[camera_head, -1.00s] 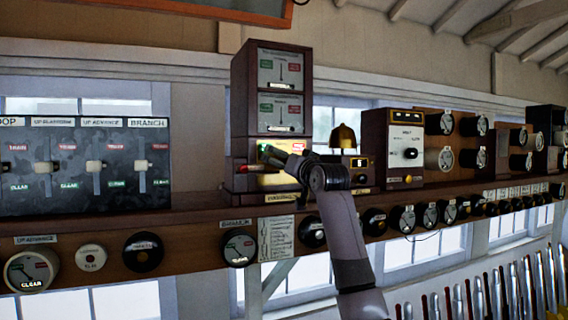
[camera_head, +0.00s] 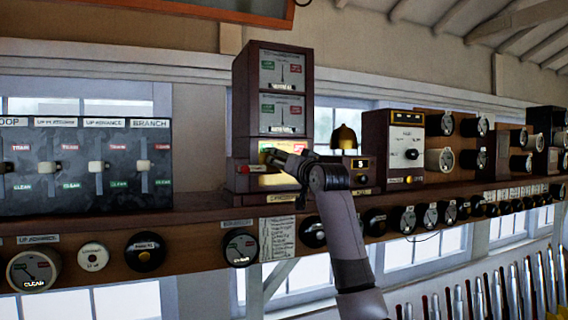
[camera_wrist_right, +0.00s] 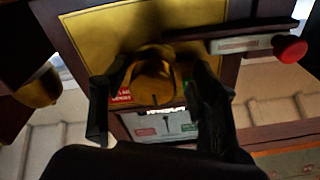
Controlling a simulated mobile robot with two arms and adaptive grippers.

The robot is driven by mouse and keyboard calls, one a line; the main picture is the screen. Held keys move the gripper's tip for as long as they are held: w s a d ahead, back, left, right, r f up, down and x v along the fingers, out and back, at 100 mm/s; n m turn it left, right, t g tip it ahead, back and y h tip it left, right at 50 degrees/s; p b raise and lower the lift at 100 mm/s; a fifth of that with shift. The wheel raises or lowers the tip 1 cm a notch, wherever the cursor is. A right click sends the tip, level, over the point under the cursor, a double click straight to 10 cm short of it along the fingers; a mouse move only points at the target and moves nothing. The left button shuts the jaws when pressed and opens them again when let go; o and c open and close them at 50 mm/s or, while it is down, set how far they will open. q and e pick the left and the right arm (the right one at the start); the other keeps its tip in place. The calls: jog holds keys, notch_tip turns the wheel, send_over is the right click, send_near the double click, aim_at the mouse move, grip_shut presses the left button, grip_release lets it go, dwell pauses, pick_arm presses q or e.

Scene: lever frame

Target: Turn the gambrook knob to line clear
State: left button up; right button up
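A brass-coloured knob (camera_wrist_right: 155,82) sits on a yellow-brass panel (camera_wrist_right: 85,32) in the right wrist view. My right gripper (camera_wrist_right: 151,88) has one dark finger on each side of the knob, apart, with narrow gaps visible; contact is unclear. In the head view my right gripper (camera_head: 269,156) is in front of the lower part of the tall brown instrument (camera_head: 240,110) and hides the knob there. A red and a green label show near the knob in the wrist view; only part of the red one's lettering shows. My left gripper is not in view.
A red-tipped plunger (camera_wrist_right: 289,48) sticks out beside the panel. A brass bell (camera_head: 343,138) stands right of the instrument on the shelf (camera_head: 200,212). A lever panel (camera_head: 85,195) is at left, more dials run along the shelf front, and levers stand lower right.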

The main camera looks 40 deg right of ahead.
jog(key=shift+d, duration=0.15)
jog(key=c, duration=0.4)
jog(key=shift+c, duration=0.2)
